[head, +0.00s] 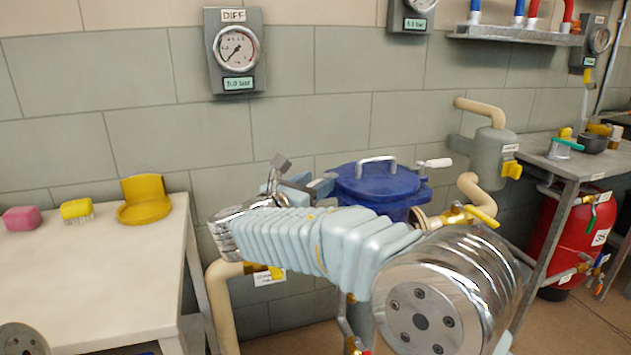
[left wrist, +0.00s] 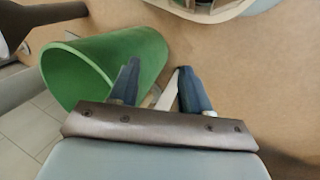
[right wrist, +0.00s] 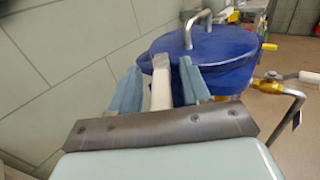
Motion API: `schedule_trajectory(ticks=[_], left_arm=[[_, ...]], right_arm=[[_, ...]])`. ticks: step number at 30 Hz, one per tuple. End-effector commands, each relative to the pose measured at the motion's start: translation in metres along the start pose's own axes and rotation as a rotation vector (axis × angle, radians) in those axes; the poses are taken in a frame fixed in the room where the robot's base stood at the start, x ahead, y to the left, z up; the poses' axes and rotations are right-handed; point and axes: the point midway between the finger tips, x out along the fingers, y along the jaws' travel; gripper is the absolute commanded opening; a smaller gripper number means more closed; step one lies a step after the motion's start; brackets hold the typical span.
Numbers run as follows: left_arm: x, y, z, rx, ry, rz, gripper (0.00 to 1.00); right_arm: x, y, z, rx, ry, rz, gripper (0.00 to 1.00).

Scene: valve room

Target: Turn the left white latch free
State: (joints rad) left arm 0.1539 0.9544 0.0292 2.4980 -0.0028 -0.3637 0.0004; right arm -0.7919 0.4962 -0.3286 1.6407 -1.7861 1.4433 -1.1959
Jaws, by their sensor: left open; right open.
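The blue lid (head: 375,183) with a chrome handle covers a blue vessel by the wall. A white latch (head: 434,163) sticks out at the lid's right side. My right gripper (head: 316,184) is at the lid's left edge, its arm crossing in front of the vessel. In the right wrist view, a white bar (right wrist: 161,88), seemingly the left latch, stands between the open fingers of this gripper (right wrist: 162,76). I cannot tell whether they touch it. My left gripper (left wrist: 157,72) is open, away from the vessel, near a green cylinder (left wrist: 105,70).
A pale table (head: 90,275) at left holds a pink sponge (head: 21,219), a yellow brush (head: 76,210) and a yellow holder (head: 145,203). A pipe with a yellow valve handle (head: 482,215) stands right of the vessel. A red cylinder (head: 570,240) is under the right bench.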

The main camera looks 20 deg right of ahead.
Motion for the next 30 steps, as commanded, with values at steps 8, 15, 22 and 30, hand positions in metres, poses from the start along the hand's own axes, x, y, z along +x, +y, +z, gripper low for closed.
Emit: schedule_trajectory(ticks=[8,15,22,30], left_arm=[[-0.0006,0.0003,-0.0001,0.000,0.000,0.000,0.48],[-0.0006,0.0003,0.0000,0.000,0.000,0.000,0.48],[-0.0006,0.0003,0.0000,0.000,0.000,0.000,0.48],[-0.0002,0.0001,0.0000,0.000,0.000,0.000,0.48]], right_arm=[[0.0092,-0.0002,-0.0003,0.000,0.000,0.000,0.47],[0.0088,-0.0002,-0.0003,0.000,0.000,0.000,0.28],[0.0086,-0.0002,-0.0004,0.000,0.000,0.000,0.00],[0.0086,-0.0005,-0.0005,0.000,0.001,0.003,0.00]])
